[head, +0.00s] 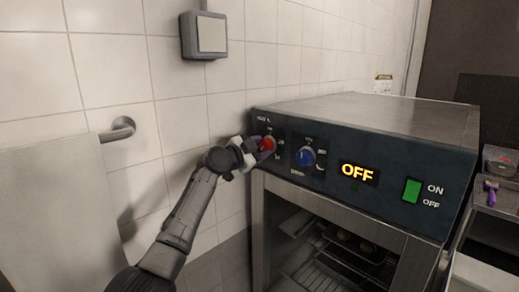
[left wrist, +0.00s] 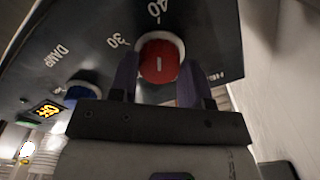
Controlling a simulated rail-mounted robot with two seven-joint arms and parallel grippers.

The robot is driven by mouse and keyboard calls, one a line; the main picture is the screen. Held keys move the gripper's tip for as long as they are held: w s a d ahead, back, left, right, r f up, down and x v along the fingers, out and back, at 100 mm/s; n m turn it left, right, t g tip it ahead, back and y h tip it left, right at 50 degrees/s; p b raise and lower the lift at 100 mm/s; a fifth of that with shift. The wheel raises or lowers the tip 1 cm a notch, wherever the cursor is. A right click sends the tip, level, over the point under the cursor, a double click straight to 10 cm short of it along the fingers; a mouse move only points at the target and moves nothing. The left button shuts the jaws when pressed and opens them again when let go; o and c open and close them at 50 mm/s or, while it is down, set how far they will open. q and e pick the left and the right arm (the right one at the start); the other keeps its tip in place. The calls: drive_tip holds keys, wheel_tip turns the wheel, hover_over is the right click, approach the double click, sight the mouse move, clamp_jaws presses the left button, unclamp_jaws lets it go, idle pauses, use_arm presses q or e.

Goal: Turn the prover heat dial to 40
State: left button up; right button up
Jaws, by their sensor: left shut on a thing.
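The prover heat dial is a red knob (head: 268,144) at the left end of the prover's dark front panel. It also shows in the left wrist view as the red knob (left wrist: 159,63) with a short white mark running roughly up and down. The printed 40 (left wrist: 154,10) lies above it and the 30 (left wrist: 116,41) to its upper left. I cannot tell the exact setting. My left gripper (head: 260,149) is at the panel, its two fingers (left wrist: 157,88) on either side of the red knob and shut on it. My right gripper is not in view.
A blue dial (head: 305,157) sits right of the red one, then a display (head: 357,173) reading OFF and a green switch (head: 411,190). A towel (head: 50,190) hangs from a rail at the left. A grey wall box (head: 204,35) is above. Wall tiles run close beside the prover.

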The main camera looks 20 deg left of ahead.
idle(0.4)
use_arm(q)
drive_tip(key=o, duration=0.9)
drive_tip(key=shift+s, duration=0.1)
drive_tip(key=shift+s+a+b, duration=0.3)
drive_tip(key=shift+s+a, duration=0.05)
drive_tip(key=shift+s, duration=0.05)
drive_tip(key=shift+b+v, duration=1.6)
drive_tip(key=shift+v, duration=4.75)
